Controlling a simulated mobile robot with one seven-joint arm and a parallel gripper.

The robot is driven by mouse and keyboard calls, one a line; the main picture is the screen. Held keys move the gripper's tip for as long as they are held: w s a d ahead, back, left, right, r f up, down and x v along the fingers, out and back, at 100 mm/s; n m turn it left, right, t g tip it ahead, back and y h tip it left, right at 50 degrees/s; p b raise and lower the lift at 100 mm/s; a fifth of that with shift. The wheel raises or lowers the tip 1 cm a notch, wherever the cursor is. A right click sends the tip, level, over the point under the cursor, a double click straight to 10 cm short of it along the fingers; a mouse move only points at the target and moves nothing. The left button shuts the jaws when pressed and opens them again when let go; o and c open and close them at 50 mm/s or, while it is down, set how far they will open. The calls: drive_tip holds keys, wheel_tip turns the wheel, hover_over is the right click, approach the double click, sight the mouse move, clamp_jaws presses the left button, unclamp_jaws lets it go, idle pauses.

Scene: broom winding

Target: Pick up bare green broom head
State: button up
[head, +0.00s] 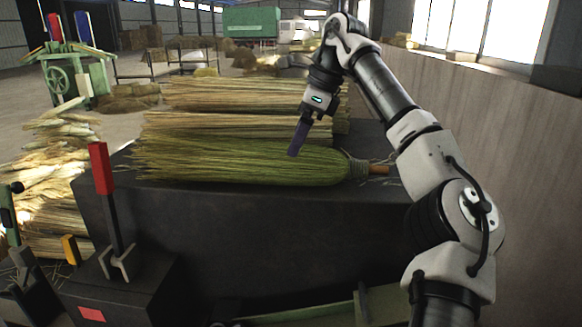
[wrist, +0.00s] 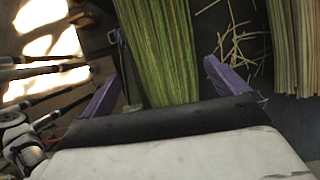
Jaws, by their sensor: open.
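The green broom head (head: 240,165) lies on its side on the dark bench, bristles to the left and its bound neck with a short wooden stub to the right. In the wrist view its green bristles (wrist: 160,50) run between my two fingers. My gripper (head: 297,143) is over the broom head, nearer its bound end, with purple fingers pointing down. In the wrist view my gripper (wrist: 160,80) has its fingers wide apart, one on each side of the bristles. I cannot tell whether the fingertips touch the bristles.
Bundles of pale straw (head: 215,125) lie on the dark bench (head: 240,225) just behind the green broom head. A red-handled lever (head: 101,170) stands at the front left. A wooden wall (head: 500,160) runs along the right. Loose straw bits (wrist: 232,38) lie beside the bristles.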

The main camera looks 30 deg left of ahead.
sight(285, 160)
drive_tip(key=x, duration=0.2)
drive_tip(key=p+x, duration=0.1)
drive_tip(key=x, duration=0.2)
drive_tip(key=p+x, duration=0.1)
drive_tip(key=x, duration=0.1)
drive_tip(key=shift+w+a+f, duration=0.1)
drive_tip(key=shift+a+f, duration=0.2)
drive_tip(key=shift+a, duration=0.15)
drive_tip(key=c, duration=1.2)
drive_tip(key=shift+r, duration=0.1)
drive_tip(key=shift+c, duration=1)
drive_tip(key=shift+r, duration=0.1)
